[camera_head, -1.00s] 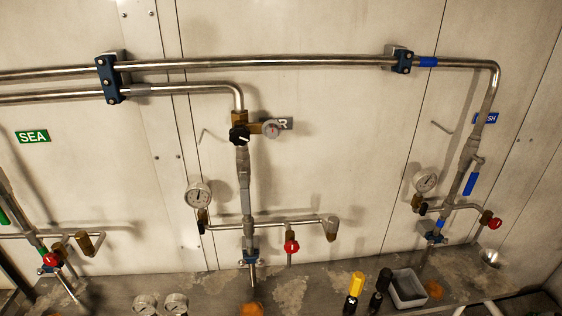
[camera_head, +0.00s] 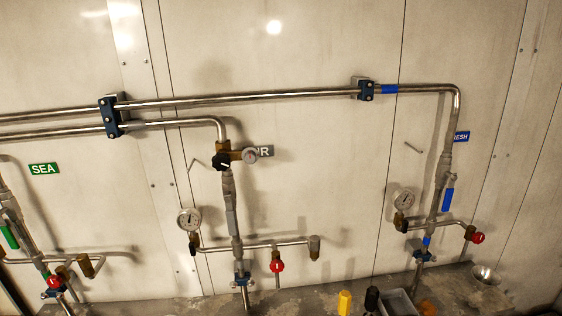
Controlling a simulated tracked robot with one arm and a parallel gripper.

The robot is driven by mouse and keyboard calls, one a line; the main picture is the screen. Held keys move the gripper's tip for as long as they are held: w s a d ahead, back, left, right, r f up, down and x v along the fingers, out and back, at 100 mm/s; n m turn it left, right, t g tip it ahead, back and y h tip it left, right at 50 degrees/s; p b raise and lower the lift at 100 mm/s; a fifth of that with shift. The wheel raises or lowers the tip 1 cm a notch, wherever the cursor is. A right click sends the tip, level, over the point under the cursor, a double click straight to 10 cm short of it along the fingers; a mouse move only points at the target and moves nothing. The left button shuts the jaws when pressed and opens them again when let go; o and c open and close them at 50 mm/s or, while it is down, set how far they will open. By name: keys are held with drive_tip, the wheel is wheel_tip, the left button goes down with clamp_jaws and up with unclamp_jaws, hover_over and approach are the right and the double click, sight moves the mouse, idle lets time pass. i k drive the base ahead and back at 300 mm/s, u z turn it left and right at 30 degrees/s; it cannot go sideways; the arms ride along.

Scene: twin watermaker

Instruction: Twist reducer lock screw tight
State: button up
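The pressure reducer, a brass body with a black knob (camera_head: 222,161) and a small gauge (camera_head: 250,156), sits on the middle vertical pipe below its elbow. The knob faces me; a separate lock screw is too small to make out.
Horizontal pipes (camera_head: 240,99) run along the wall in blue clamps (camera_head: 110,116). A larger gauge (camera_head: 189,219) and a red valve (camera_head: 277,266) are below the reducer. The right branch has a blue-handled valve (camera_head: 448,200). A yellow-topped tool (camera_head: 345,302) and grey bin (camera_head: 397,303) stand below.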

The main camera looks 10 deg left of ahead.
sight(251, 156)
drive_tip(key=z, duration=0.05)
drive_tip(key=i, duration=1)
drive_tip(key=u, duration=0.05)
